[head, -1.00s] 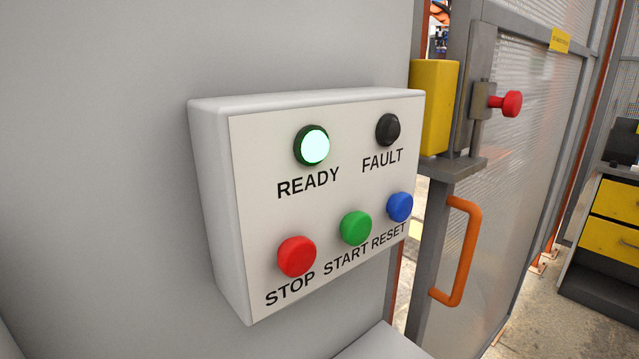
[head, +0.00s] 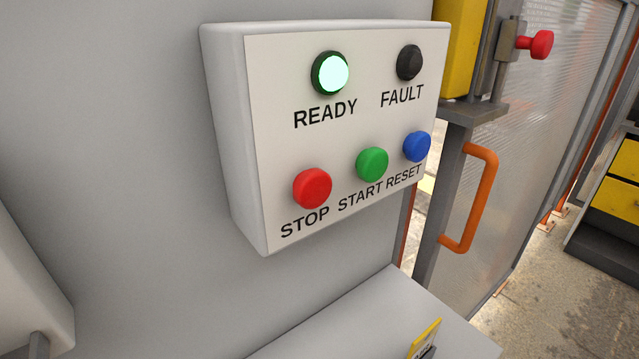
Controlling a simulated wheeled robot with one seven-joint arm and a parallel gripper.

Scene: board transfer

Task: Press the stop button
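The red stop button (head: 312,188) sits at the lower left of a white control box (head: 232,150) on a grey wall, above the word STOP. Beside it on the same face are the green start button (head: 372,164) and the blue reset button (head: 417,146). Above them the READY lamp (head: 330,73) glows pale green-white and the FAULT lamp (head: 409,62) is dark. My gripper is not in view, and nothing touches the buttons.
A pale ledge (head: 385,315) juts out below the box, with a small yellow item (head: 425,338) at the bottom edge. At right stands a gate with an orange handle (head: 472,198) and a red knob (head: 541,44). A white housing (head: 28,285) is at lower left.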

